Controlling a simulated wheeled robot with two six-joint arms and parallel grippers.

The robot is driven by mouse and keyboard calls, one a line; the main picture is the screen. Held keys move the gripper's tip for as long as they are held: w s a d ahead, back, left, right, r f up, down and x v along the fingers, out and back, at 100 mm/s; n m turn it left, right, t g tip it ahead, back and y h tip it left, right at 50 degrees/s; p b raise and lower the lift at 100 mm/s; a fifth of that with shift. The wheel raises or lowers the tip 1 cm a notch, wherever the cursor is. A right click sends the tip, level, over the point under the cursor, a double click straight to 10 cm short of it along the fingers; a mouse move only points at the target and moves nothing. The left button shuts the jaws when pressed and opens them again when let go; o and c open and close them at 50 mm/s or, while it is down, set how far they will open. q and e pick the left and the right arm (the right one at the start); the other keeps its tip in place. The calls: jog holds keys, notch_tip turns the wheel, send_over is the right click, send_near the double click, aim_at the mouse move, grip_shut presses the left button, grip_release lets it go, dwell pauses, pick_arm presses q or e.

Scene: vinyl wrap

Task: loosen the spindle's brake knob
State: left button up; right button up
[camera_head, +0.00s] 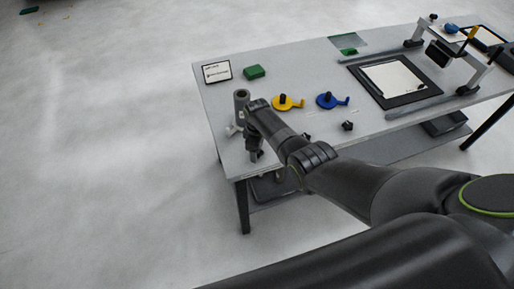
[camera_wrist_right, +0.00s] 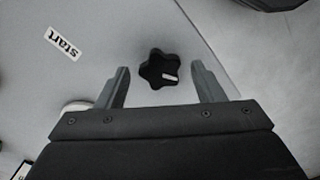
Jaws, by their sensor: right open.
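A black star-shaped knob (camera_wrist_right: 159,69) with a white mark shows in the right wrist view, close to the table's edge. My right gripper (camera_wrist_right: 159,82) is open, one finger on each side of the knob, with visible gaps to both. In the head view my right gripper (camera_head: 255,154) points down at the table's left front corner. The grey upright spindle (camera_head: 241,105) stands beside it, partly behind my arm. The knob under the gripper is hidden in the head view. My left gripper is not in view.
A yellow crank (camera_head: 288,103), a blue crank (camera_head: 332,101) and a loose black knob (camera_head: 347,126) lie on the table. A green block (camera_head: 254,72) and a sign (camera_head: 217,72) stand behind. A framed black mat (camera_head: 437,91) lies right.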

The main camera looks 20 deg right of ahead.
jog(key=shift+r, duration=0.65)
notch_tip(320, 180, up, 16)
jog(key=b, duration=0.2)
jog(key=shift+b, duration=0.35)
